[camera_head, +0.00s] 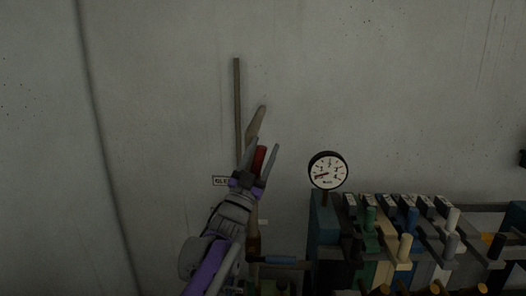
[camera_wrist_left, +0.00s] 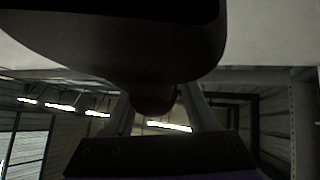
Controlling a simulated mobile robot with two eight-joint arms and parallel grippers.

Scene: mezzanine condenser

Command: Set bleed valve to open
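The bleed valve's red grip (camera_head: 259,159) is in front of the wall in the head view, with a brownish tapered lever part (camera_head: 257,121) slanting up and to the right above it. A small label (camera_head: 220,181), partly covered and apparently starting "BLE", is to its left. My left gripper (camera_head: 262,150) reaches up from below with its fingers apart, one on each side of the red grip. In the left wrist view the red end (camera_wrist_left: 154,105) shows between the fingers, below a large dark shape; contact cannot be told. My right gripper is not in view.
A vertical brown pipe (camera_head: 237,100) runs up the wall behind the gripper. A round dial gauge (camera_head: 327,171) stands to the right. Below it is a bank of several coloured levers (camera_head: 404,246). The wall above and to the left is clear.

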